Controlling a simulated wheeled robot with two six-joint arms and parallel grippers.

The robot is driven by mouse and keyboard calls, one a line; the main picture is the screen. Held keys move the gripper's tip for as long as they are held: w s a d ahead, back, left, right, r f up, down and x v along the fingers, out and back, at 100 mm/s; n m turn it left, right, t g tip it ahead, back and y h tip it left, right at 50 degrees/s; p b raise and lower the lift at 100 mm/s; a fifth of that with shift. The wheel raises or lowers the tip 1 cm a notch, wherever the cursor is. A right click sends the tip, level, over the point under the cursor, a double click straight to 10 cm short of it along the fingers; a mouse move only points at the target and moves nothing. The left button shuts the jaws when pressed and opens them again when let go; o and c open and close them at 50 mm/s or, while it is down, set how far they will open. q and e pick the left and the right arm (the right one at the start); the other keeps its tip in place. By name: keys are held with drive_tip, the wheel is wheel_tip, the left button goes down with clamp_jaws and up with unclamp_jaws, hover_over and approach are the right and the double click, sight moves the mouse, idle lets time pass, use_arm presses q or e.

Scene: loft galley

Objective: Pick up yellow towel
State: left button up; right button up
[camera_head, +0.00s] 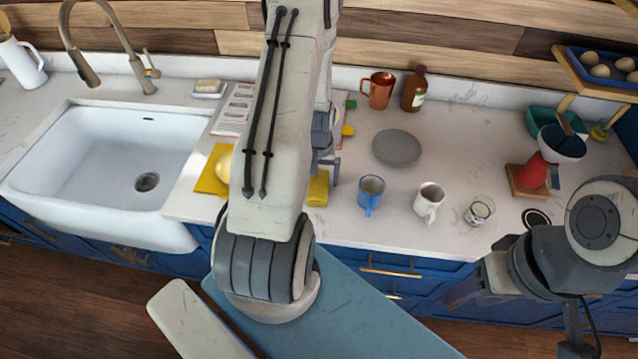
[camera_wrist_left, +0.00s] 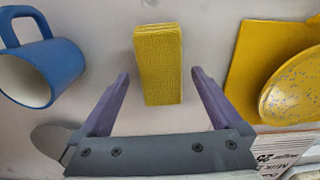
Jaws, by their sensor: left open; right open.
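The yellow towel (camera_head: 318,188) is a small folded block on the white counter, near its front edge. In the left wrist view the towel (camera_wrist_left: 158,65) lies flat, beyond and between the fingertips. My left gripper (camera_head: 326,165) is above the counter by the towel, partly hidden behind my arm. In the left wrist view the left gripper (camera_wrist_left: 158,78) is open and empty, with one finger to either side of the towel's near end. My right gripper (camera_head: 462,291) is low at the right, away from the towel, in front of the cabinets; its fingers are hard to make out.
A blue mug (camera_head: 370,194) stands right of the towel. Left of it, a flat yellow cloth (camera_head: 208,178) lies under a speckled yellow dish (camera_wrist_left: 292,88). A grey plate (camera_head: 397,148), white mug (camera_head: 429,202) and glass (camera_head: 479,211) stand further right. The sink (camera_head: 105,150) is left.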

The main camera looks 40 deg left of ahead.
use_arm(q)
drive_tip(key=shift+f, duration=1.05)
drive_tip(key=c, duration=1.4)
drive_tip(key=shift+o, duration=0.2)
drive_tip(key=shift+r, duration=0.2)
drive_tip(key=shift+w+r, duration=0.1)
drive_tip(key=shift+r, duration=0.15)
wheel_tip(320, 180, up, 3)
drive_tip(key=shift+r+b, duration=0.15)
drive_tip(key=shift+b, duration=0.9)
drive_tip(key=s+d+r+b, duration=0.6)
drive_tip(key=s+d+r, duration=0.1)
drive_tip(key=s+d, duration=0.1)
drive_tip(key=shift+s+d+b, duration=0.15)
drive_tip(key=shift+b, duration=0.25)
